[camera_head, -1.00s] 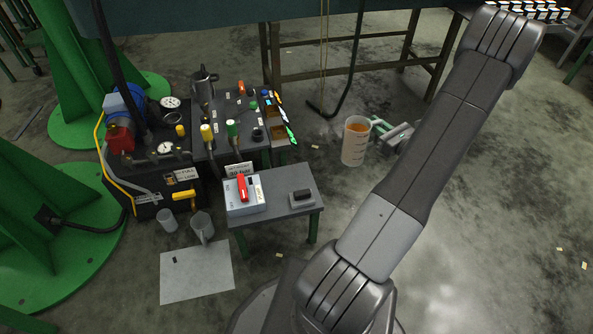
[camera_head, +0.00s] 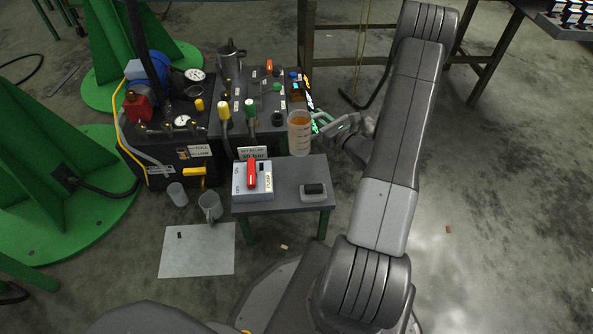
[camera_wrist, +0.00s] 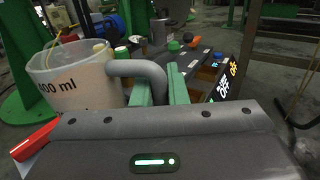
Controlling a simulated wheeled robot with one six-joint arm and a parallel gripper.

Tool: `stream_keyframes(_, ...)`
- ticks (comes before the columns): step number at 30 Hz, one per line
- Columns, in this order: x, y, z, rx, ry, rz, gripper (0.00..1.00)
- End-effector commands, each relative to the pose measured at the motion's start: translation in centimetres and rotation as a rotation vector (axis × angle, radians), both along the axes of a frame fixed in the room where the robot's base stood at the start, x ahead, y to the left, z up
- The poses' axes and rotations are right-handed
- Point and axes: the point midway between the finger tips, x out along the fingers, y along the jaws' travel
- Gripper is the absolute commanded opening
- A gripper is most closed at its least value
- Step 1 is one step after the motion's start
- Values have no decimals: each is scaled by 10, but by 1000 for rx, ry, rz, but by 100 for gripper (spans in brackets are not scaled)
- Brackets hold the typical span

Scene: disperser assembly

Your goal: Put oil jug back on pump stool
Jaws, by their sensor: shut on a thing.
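The oil jug (camera_head: 299,134) is a clear beaker-like jug with amber liquid. It is upright and shows large at the left of the wrist view (camera_wrist: 72,80). My gripper (camera_wrist: 160,88) has its green fingers shut on the jug's grey handle (camera_wrist: 140,69). In the head view my gripper (camera_head: 320,127) is at the jug's right side. The pump stool (camera_head: 285,207) has a dark top and green legs. In the head view the jug's base shows at the stool's back edge; its exact height above the top is unclear.
The stool carries a grey switch box (camera_head: 252,187) with a red lever at left and a small black-topped block (camera_head: 314,192) at right. Behind stand a valve panel (camera_head: 262,98) and a black pump unit (camera_head: 165,150).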

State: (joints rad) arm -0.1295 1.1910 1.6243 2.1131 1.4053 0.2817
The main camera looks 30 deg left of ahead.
Motion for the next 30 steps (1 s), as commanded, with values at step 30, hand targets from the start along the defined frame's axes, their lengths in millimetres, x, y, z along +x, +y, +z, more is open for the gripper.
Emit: stream_keyframes(30,-5,10,-105,-3,-1,7,0)
